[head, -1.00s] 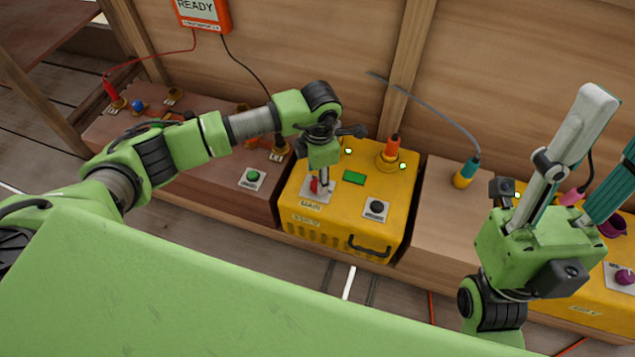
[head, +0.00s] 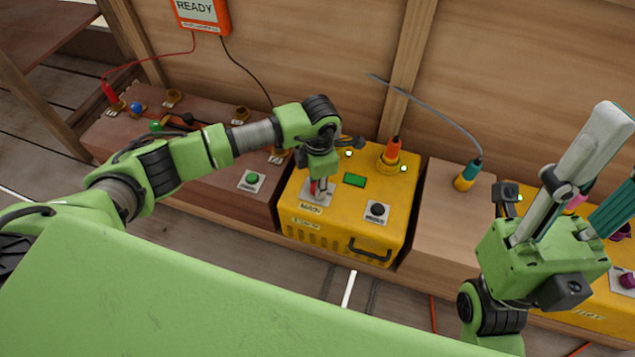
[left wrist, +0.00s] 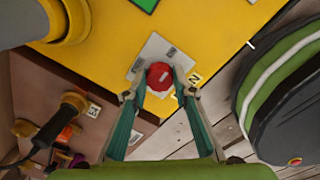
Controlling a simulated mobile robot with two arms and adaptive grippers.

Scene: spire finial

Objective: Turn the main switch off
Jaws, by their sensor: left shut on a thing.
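The yellow power box (head: 340,225) stands on the low bench with a label reading MAIN. The main switch, a red rotary knob (left wrist: 159,77) on a grey plate (left wrist: 146,54), is on its top face. In the head view the red knob (head: 316,187) shows only partly below my left gripper (head: 319,188). In the left wrist view my left gripper (left wrist: 158,92) has its two fingers on either side of the knob, shut on it. My right gripper (head: 616,165) is raised at the right, empty, its two fingers apart.
A green button (head: 251,178) is on the brown box at left. A meter (head: 203,14) reading READY hangs on the wall.

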